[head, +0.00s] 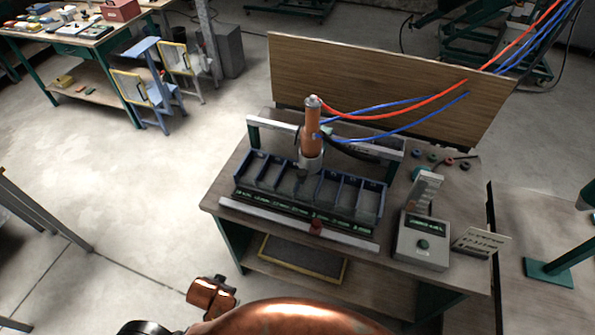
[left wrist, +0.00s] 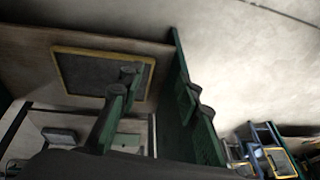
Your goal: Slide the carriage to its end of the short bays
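An upright orange spray cylinder (head: 312,125) with a metal lower end stands at the rear rail (head: 270,124), near the middle of the blue-walled bay tray (head: 381,205). It seems to be the carriage's load; the carriage body is hard to make out. The tray has several bays in a row. A red knob (head: 316,227) sits on the pale front bar (head: 260,215), right of its middle. In the left wrist view my left gripper (left wrist: 160,95) has its two dark green fingers apart, with nothing between them. My right gripper is in neither view.
A grey control box (head: 422,243) with a green button and a small sign (head: 482,241) stand at the bench's right. Red and blue hoses (head: 430,107) run from the cylinder past the wooden back panel (head: 385,75). A yellow-edged mat (left wrist: 100,78) lies on the lower shelf.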

